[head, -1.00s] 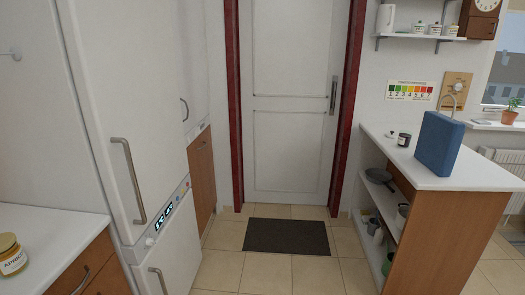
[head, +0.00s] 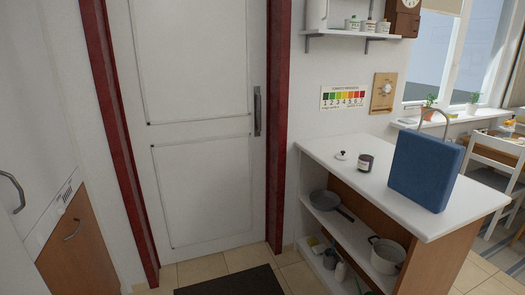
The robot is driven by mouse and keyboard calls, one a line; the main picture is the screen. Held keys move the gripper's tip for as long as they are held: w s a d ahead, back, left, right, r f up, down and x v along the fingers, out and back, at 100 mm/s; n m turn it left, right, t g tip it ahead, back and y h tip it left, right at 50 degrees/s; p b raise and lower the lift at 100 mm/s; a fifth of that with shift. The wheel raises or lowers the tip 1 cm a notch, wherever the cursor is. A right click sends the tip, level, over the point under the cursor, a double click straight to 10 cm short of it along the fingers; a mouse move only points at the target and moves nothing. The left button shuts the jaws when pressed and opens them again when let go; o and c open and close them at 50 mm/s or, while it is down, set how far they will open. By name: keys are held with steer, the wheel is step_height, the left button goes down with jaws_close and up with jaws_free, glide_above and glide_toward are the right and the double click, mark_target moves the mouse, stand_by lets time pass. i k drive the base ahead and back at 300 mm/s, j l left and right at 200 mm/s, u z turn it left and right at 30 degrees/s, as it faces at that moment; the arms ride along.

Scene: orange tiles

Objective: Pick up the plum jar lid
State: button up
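A small white lid with a dark knob (head: 341,155) lies on the white counter top (head: 322,150) in the head view, near its far left edge. Just right of it stands a dark jar (head: 366,163) with a pale label; the label is too small to read, so I cannot tell whether it says plum. The lid and jar appear apart. My gripper is not in view.
A blue bag-like box with a handle (head: 425,170) stands on the counter right of the jar. Pans and a pot (head: 386,255) sit on shelves below. A dark mat (head: 232,283) lies before the white door (head: 200,120).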

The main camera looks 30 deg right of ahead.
mark_target(342, 156)
steer(key=i+j+z, duration=0.15)
steer(key=i+z, duration=0.25)
steer(key=i, duration=0.2)
steer(key=i+j+z, duration=0.3)
steer(key=i+z, duration=0.15)
steer(key=i+j+z, duration=0.4)
steer(key=i+j, duration=0.1)
steer(key=i, duration=0.1)
